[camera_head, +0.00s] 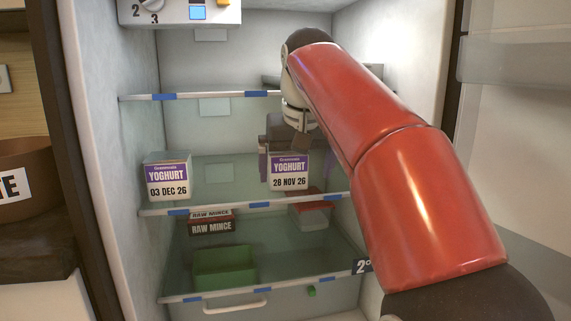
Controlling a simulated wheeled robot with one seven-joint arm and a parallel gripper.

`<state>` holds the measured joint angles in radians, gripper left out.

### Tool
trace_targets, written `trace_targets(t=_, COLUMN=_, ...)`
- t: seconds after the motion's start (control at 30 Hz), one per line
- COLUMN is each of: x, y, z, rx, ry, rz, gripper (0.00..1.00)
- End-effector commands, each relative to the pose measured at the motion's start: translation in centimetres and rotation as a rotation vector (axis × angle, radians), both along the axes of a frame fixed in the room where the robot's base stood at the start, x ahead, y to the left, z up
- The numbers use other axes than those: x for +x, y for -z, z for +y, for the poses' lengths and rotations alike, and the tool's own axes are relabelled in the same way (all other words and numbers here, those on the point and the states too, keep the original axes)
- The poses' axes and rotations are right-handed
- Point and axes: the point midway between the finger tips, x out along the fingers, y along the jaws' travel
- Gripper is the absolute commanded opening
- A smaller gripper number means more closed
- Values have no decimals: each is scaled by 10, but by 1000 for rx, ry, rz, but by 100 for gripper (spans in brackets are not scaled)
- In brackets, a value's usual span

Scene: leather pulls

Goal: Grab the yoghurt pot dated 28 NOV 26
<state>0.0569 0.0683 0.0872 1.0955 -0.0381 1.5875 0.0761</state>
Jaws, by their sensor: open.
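The yoghurt pot labelled 28 NOV 26 (289,172) stands upright on the middle fridge shelf (235,202), right of centre. A second yoghurt pot labelled 03 DEC 26 (167,177) stands on the same shelf at the far left. My gripper (300,140) is just above and behind the 28 NOV 26 pot, with its fingers partly hidden by my red arm and the pot. It is open. I cannot tell whether a finger touches the pot.
My red arm reaches in from the right. An upper glass shelf (190,96) is above the pots. Raw mince packs (211,226) and a green tub (224,267) are below. The shelf between the two pots is clear. The open door (520,65) is at right.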

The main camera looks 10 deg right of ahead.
Motion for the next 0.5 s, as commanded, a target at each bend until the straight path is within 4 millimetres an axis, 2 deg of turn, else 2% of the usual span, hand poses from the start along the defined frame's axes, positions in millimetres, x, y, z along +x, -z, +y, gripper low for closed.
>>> trace_targets(t=0.1, x=24, y=-2, z=-1, rx=1, ry=0, rz=2, gripper=100)
trace_targets(t=0.2, x=36, y=-1, z=-2, rx=1, ry=0, rz=1, gripper=100)
trace_targets(t=0.37, x=43, y=1, z=-2, rx=0, ry=0, rz=0, gripper=100)
trace_targets(t=0.5, x=47, y=13, z=-3, rx=0, ry=0, rz=0, gripper=100)
